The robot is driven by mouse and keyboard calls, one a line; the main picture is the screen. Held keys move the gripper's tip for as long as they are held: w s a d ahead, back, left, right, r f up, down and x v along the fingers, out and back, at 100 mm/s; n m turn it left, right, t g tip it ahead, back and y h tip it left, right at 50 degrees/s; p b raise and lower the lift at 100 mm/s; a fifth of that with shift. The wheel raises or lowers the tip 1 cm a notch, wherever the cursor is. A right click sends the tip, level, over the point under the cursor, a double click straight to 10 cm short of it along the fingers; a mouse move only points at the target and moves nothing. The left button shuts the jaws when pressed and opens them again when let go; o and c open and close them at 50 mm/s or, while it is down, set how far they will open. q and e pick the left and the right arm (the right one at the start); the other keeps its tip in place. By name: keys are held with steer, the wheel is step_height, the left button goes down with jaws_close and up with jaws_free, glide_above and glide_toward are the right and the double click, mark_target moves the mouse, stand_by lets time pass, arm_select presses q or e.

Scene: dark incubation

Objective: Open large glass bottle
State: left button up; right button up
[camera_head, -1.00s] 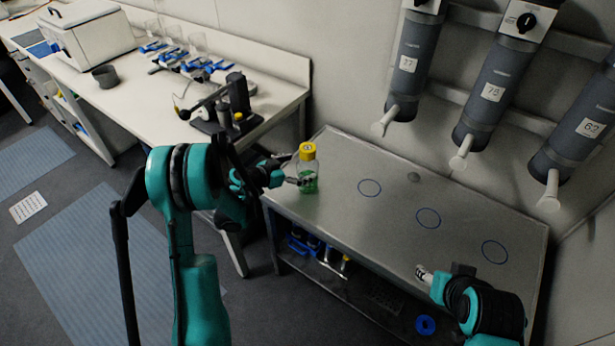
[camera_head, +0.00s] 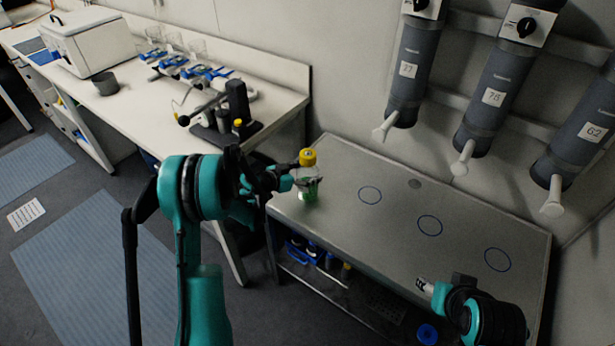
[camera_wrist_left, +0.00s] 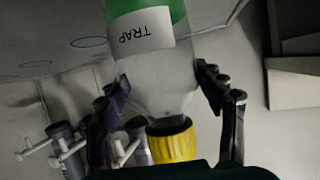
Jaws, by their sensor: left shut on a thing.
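The large glass bottle (camera_head: 306,187) has a yellow cap (camera_head: 308,157) and green content low inside. It is at the left end of the metal table, close to upright with a slight tilt. My left gripper (camera_head: 300,182) is shut on the bottle from the left. In the left wrist view the two fingers (camera_wrist_left: 165,90) sit on either side of the bottle's clear shoulder, below the yellow cap (camera_wrist_left: 172,141), and a white label (camera_wrist_left: 142,34) reads TRAP. The cap is on the bottle. My right gripper (camera_head: 425,287) is at the table's front right edge; its fingers are too small to read.
A white bench (camera_head: 150,107) with a stand (camera_head: 236,105) is at left.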

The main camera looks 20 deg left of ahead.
mark_target(302, 164)
arm_select(q)
steer(key=shift+r+p, duration=0.3)
steer(key=shift+r, duration=0.4)
step_height(302, 164, up, 3)
steer(key=shift+f+p, duration=0.15)
steer(key=shift+p, duration=0.55)
steer(key=s+d+r+p, duration=0.3)
steer(key=s+d+r, duration=0.4)
steer(key=d, duration=0.2)
steer(key=shift+s, duration=0.2)
steer(key=o, duration=0.9)
steer(key=c, duration=0.9)
steer(key=s+a+r+n+y, duration=0.1)
steer(key=s+a+r, duration=0.1)
steer(key=s, duration=0.1)
steer(key=s+a+r+n+t+y, duration=0.1)
steer(key=s+r, duration=0.1)
steer(key=s, duration=0.1)
steer(key=s+a+r+n+y, duration=0.1)
steer(key=s+a+r, duration=0.1)
steer(key=s, duration=0.1)
steer(key=shift+s+a, duration=0.35)
steer(key=shift+s, duration=0.05)
